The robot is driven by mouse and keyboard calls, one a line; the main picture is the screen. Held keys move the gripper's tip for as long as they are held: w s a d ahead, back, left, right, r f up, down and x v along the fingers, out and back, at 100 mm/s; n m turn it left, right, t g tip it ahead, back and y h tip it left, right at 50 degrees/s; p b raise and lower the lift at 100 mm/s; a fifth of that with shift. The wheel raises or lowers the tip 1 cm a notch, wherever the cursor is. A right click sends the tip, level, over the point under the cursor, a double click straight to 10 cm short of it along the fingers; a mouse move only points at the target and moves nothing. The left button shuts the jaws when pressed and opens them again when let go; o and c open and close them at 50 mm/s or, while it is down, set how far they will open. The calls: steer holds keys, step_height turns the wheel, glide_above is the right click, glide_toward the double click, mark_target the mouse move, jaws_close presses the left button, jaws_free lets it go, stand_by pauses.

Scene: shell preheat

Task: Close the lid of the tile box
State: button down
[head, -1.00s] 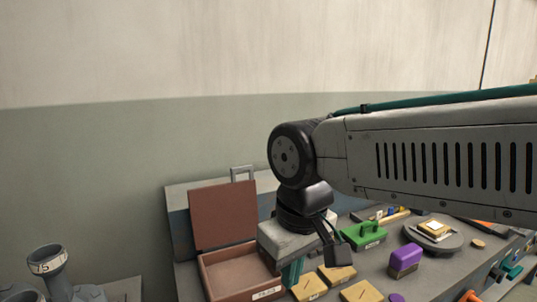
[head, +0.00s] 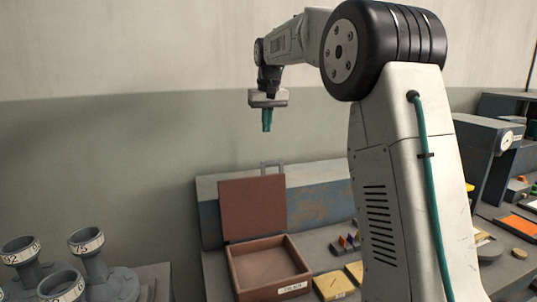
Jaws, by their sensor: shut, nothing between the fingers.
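The tile box (head: 301,268) is a brown open box with a white label on its front wall, on the grey bench. It looks empty inside. Its lid (head: 252,208) stands upright at the back of the box, open. My gripper (head: 267,127) points down with its teal fingers shut and empty. It is high above the box and lid, apart from both, in front of the wall in the picture.
Yellow tiles (head: 333,285) lie right of the box. A small rack with coloured pieces (head: 347,242) stands behind them. My arm hides much of the bench's middle. Grey cylindrical stands (head: 90,250) are at the lower left. An orange panel (head: 517,225) is at the right.

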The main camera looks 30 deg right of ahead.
step_height(320, 180, down, 10)
steer(key=shift+s+d+r, duration=0.2)
steer(key=shift+s, duration=0.15)
stand_by(0.4)
